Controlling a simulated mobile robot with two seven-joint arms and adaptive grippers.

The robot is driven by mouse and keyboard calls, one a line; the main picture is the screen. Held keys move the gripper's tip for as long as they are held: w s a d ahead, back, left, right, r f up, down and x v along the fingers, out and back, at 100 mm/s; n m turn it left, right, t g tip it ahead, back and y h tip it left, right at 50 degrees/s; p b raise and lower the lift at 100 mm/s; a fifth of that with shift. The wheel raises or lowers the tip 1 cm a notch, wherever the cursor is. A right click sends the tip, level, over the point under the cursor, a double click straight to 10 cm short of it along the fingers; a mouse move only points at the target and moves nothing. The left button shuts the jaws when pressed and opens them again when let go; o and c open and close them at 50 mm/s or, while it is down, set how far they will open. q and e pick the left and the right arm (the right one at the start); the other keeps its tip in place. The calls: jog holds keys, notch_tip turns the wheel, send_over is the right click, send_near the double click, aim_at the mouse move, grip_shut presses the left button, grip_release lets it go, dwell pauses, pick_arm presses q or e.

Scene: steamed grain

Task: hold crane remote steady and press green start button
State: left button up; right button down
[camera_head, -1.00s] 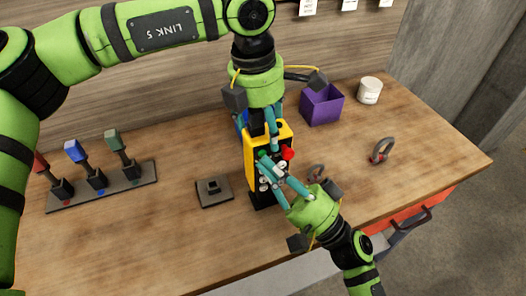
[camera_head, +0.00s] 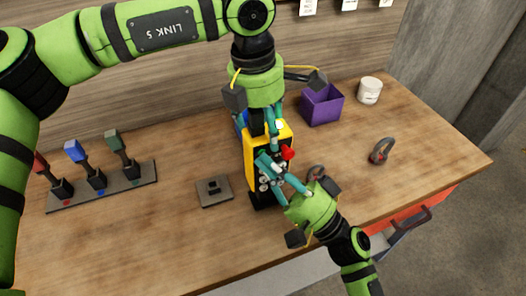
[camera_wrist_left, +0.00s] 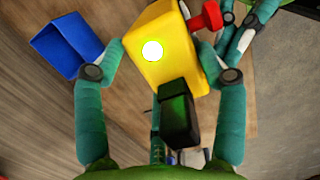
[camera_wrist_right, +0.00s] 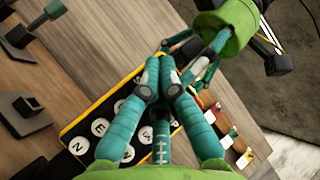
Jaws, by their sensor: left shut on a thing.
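The crane remote (camera_head: 284,133) is a yellow box with a black face, standing upright on the bench. It also shows in the left wrist view (camera_wrist_left: 160,75). A lamp (camera_wrist_left: 152,51) on its top glows white with a green rim. My left gripper (camera_head: 262,122) is shut on the remote from above, a finger on each side. My right gripper (camera_wrist_right: 160,62) has its fingers together, tips at the upper part of the button face. The green start button is hidden, apparently behind those tips. A red knob (camera_head: 288,152) sticks out at the side. White lettered buttons (camera_wrist_right: 100,127) show lower down.
A small dark plate (camera_head: 214,191) and a switch rack (camera_head: 105,186) lie left. A blue bin (camera_wrist_left: 66,45) is behind the left gripper.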

pick_arm(q)
jog(key=shift+s+f, duration=0.1)
jog(key=shift+f, duration=0.1)
pick_arm(e)
jog(key=shift+s, duration=0.1)
jog(key=shift+s+d, duration=0.3)
jog(key=shift+s, duration=0.4)
jog(key=shift+s+d, duration=0.35)
jog(key=shift+s, duration=0.4)
jog(key=shift+s+d, duration=0.3)
jog(key=shift+s, duration=0.5)
jog(key=shift+s+d, duration=0.35)
jog(key=shift+s, duration=0.4)
pick_arm(q)
jog(key=o, duration=1.8)
pick_arm(e)
jog(key=shift+w, duration=0.1)
pick_arm(q)
jog(key=shift+r, duration=0.1)
